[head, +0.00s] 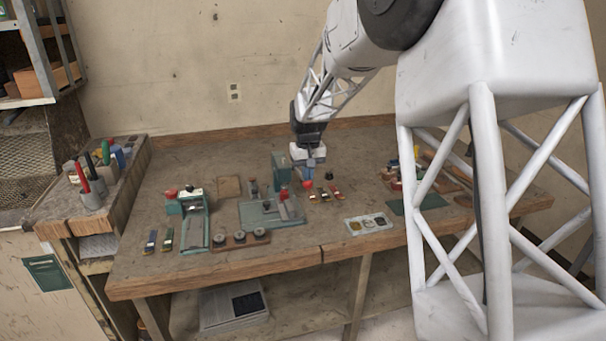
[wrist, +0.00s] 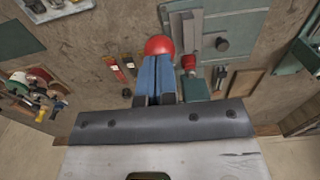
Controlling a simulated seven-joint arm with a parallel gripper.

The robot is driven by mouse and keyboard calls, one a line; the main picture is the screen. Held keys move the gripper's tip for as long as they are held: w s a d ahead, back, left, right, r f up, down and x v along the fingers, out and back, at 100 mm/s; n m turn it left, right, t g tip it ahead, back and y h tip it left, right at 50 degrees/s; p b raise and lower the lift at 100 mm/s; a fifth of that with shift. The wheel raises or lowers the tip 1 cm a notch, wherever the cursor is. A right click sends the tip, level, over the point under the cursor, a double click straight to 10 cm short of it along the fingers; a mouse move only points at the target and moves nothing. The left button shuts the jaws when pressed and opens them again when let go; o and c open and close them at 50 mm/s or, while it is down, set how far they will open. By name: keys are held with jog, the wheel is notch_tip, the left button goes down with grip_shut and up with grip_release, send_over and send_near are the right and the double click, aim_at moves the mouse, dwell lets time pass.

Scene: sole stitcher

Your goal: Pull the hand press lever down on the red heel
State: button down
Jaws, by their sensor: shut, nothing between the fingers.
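The hand press has a green base plate (head: 258,214) and an upright green column (head: 281,167) on the middle of the bench. A round red knob (head: 308,183) shows at its right side, probably the lever's end. The red knob also shows in the wrist view (wrist: 158,45). My gripper (head: 309,174) is shut, its blue fingers (wrist: 155,75) pointing down with the tips over or against the knob; I cannot tell whether they touch. A small red piece (wrist: 188,62), likely the red heel, shows beside the press column. The lever's arm is mostly hidden.
A second green press (head: 193,222) with red and white parts stands to the left. A holder with several round dark pieces (head: 241,239) lies near the front. A grey tray (head: 369,224) lies to the right. Small colored strips (head: 325,194) lie right of the press.

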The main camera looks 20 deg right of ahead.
aim_at(308, 187)
jog(key=shift+f, duration=0.65)
jog(key=shift+s+f, duration=0.1)
jog(key=shift+f, duration=0.5)
jog(key=shift+s+f, duration=0.1)
jog(key=shift+f, duration=2.8)
dwell(0.4)
jog(key=shift+w+r, duration=0.2)
jog(key=shift+r, duration=6.6)
